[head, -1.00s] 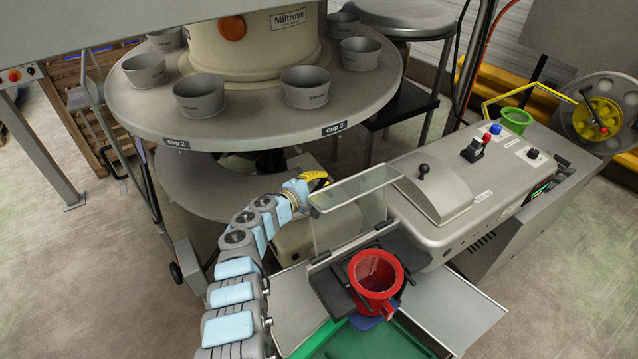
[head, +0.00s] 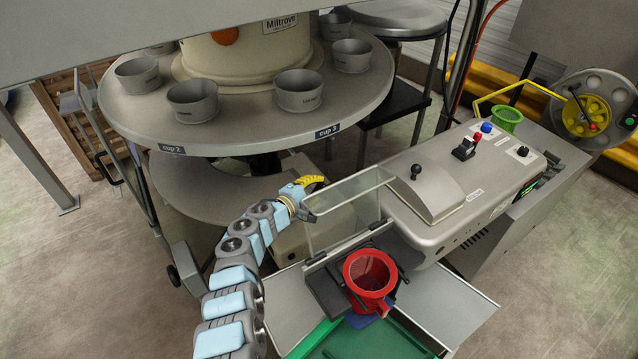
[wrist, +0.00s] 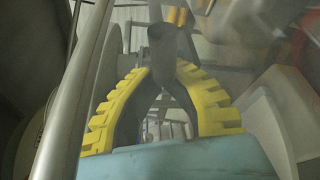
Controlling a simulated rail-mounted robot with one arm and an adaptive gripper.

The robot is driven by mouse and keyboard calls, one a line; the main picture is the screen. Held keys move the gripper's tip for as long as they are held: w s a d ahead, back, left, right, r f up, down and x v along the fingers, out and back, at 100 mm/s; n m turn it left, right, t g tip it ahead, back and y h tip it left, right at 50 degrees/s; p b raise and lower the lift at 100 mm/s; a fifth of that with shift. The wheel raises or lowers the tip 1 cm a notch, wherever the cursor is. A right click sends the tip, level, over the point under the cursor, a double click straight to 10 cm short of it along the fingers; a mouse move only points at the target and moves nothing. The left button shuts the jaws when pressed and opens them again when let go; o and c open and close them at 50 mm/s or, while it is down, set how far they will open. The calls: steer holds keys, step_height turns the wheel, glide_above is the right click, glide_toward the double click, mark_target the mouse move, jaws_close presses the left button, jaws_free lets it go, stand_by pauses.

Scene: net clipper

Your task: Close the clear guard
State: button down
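The clear guard (head: 340,222) is a transparent panel standing raised on its hinge edge, behind the red cup-like holder (head: 370,272) on the grey machine (head: 455,190). My gripper (head: 314,181), with yellow ribbed fingers, is behind the guard's upper left corner in the head view. I cannot tell whether it touches the guard. In the wrist view, the fingers (wrist: 162,78) lean together and their dark inner pads converge, with nothing clearly held. A transparent sheet seems to lie across the upper part of that view.
A round table (head: 250,130) with several grey cups is close behind my arm. A domed cover with a black knob (head: 416,171) and a red-tipped lever (head: 468,147) are right of the guard. A green tray (head: 385,340) is below the red holder.

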steer(key=shift+s+d+r+m, duration=0.1)
steer(key=shift+s+d+m, duration=0.1)
steer(key=shift+m, duration=0.1)
